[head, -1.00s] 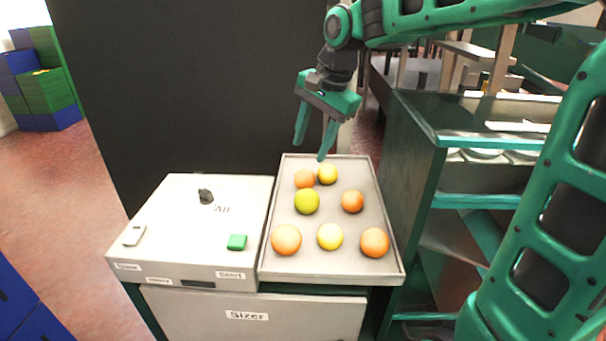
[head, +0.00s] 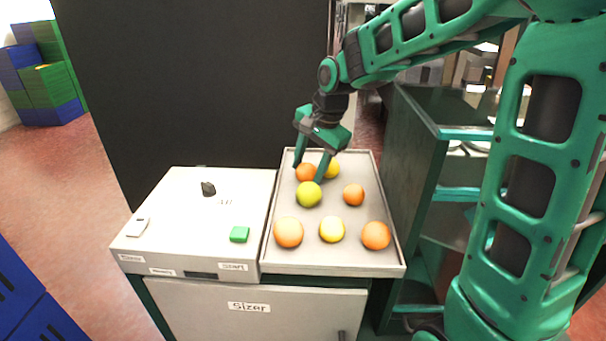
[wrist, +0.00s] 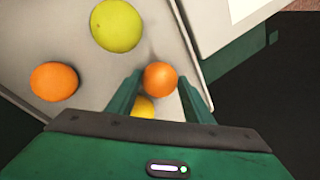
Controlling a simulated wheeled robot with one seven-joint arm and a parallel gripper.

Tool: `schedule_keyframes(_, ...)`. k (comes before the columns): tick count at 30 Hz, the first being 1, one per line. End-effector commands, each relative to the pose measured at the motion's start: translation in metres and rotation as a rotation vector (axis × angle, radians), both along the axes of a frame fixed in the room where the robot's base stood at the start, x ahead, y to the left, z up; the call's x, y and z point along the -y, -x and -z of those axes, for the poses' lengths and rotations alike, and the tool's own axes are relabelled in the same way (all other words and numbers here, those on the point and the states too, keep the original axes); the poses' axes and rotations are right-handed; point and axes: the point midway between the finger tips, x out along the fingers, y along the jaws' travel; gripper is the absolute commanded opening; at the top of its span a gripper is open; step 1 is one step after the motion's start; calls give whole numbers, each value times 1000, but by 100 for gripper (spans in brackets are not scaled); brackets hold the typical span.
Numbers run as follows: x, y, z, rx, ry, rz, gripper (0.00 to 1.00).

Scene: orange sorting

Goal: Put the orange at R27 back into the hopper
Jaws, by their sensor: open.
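My gripper (head: 307,173) is open and low over the back of a grey tray (head: 345,264). In the head view its fingers stand on either side of an orange fruit (head: 306,172) at the back left of the tray. In the wrist view this orange (wrist: 160,76) shows between the fingertips, with a gap to be seen, and part of a yellow fruit (wrist: 144,107) shows below it. No label R27 can be read. No hopper can be made out.
The tray also holds a yellow-green fruit (head: 309,194), a yellow one (head: 332,229) and several oranges. A white Sizer box (head: 190,230) with a dark knob (head: 208,188) and green button (head: 239,234) adjoins it on the left. A green shelf unit (head: 415,190) stands close on the right.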

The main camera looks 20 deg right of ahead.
Motion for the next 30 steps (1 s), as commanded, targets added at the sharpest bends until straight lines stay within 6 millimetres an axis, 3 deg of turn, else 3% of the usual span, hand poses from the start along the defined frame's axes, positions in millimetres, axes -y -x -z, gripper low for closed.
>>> schedule_keyframes(5,0,0,0,0,0,-1,46)
schedule_keyframes(8,0,0,0,0,0,-1,23)
schedule_keyframes(11,0,0,0,0,0,-1,14)
schedule_keyframes(23,-1,-1,-9,3,0,-2,14)
schedule_keyframes(30,-3,0,-46,5,0,-4,14)
